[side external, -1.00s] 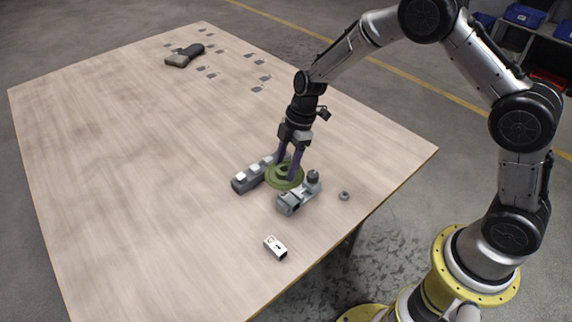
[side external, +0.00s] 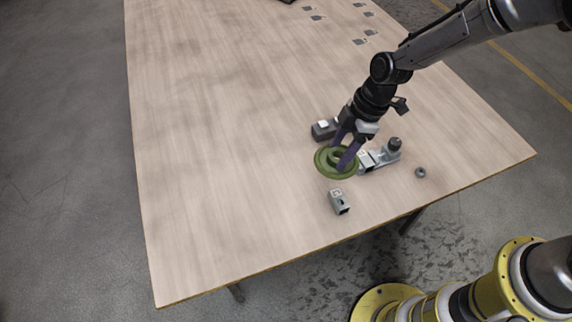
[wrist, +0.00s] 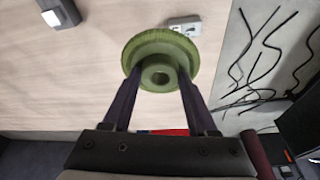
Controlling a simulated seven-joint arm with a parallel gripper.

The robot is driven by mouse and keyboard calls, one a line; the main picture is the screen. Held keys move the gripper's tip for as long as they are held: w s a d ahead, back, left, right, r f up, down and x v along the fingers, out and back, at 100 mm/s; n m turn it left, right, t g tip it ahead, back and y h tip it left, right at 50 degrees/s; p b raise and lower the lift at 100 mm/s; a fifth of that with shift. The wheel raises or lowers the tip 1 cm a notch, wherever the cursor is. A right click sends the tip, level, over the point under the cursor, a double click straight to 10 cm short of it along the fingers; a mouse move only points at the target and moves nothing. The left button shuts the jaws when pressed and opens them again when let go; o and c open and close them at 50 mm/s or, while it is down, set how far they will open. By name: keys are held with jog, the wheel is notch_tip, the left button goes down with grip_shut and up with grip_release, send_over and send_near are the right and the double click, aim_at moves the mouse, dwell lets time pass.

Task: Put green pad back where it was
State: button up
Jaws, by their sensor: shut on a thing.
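The green pad (side external: 327,169) is a round, stepped disc with a raised hub and a hole in its middle. My gripper (side external: 345,158) is shut on its hub, one dark purple finger on each side. In the side view the pad appears held above the table, in front of the grey block and the bracket; its exact height is hard to tell. In the wrist view the pad (wrist: 140,52) sits between my fingertips (wrist: 160,76), its wide flange on the far side of the hub.
A grey block (side external: 325,131) with a pale top lies behind the pad. A metal bracket with a dark knob (side external: 394,145) is to its right, and a small ring (side external: 420,172) farther right. A small boxy bracket (side external: 340,202) lies in front. The table's left is clear.

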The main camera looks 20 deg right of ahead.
jog(key=shift+w+a+f, duration=0.1)
jog(key=shift+a, duration=0.8)
jog(key=w+a+f, duration=0.2)
jog(key=w, duration=0.1)
jog(key=w+a+f, duration=0.2)
jog(key=w+f, duration=0.1)
jog(key=w, duration=0.1)
jog(key=w+a+f, duration=0.2)
jog(key=w+f, duration=0.1)
jog(key=shift+w+f, duration=0.1)
jog(key=shift+w, duration=0.05)
jog(key=shift+w+a+f, duration=0.2)
jog(key=shift+w+f, duration=0.3)
jog(key=shift+f, duration=1.7)
jog(key=shift+f, duration=0.15)
jog(key=o, duration=1.3)
